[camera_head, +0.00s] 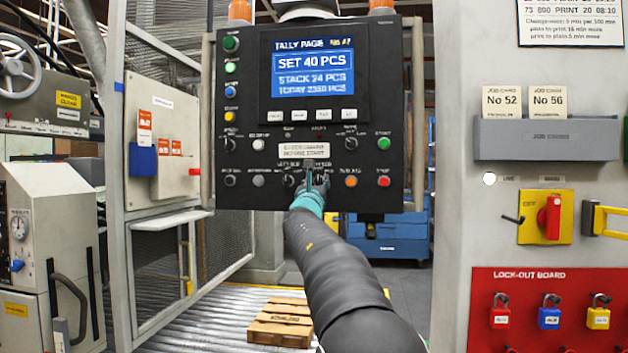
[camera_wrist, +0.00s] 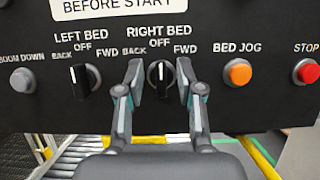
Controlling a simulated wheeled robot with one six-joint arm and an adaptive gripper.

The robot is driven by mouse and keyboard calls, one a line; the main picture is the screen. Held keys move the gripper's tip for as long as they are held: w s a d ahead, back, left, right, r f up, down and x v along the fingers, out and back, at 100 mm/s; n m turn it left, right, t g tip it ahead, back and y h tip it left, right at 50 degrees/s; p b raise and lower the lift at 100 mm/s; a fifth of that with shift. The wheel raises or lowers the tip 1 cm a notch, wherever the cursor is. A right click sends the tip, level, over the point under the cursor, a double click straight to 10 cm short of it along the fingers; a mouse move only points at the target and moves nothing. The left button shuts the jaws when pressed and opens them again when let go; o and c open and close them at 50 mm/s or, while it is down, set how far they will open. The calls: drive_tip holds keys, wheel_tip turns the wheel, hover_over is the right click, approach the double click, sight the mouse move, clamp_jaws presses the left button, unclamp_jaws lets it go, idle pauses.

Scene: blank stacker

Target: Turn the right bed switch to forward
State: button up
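The right bed switch (camera_wrist: 158,75) is a black rotary knob on the dark control panel (camera_head: 395,100). Its label reads OFF above it, BACK to its left and FWD to its right. The knob looks upright, with its pale mark toward OFF. My gripper (camera_wrist: 160,80) is open, with one finger on each side of the knob and a small gap showing on both sides. Whether the fingertips reach past the knob's face is hard to tell. In the head view my gripper (camera_head: 316,178) is at the panel's lower row and hides this switch.
The left bed switch (camera_wrist: 82,78) is close to the left finger. The orange bed jog button (camera_wrist: 238,73) and red stop button (camera_wrist: 307,72) are to the right. A screen (camera_head: 314,65) sits above. A pallet (camera_head: 281,323) lies on rollers below.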

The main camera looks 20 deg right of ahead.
clamp_jaws()
drive_tip(key=shift+a, duration=0.2)
drive_tip(key=shift+r, duration=0.1)
drive_tip(key=shift+d, duration=0.1)
idle(0.9)
idle(0.4)
unclamp_jaws()
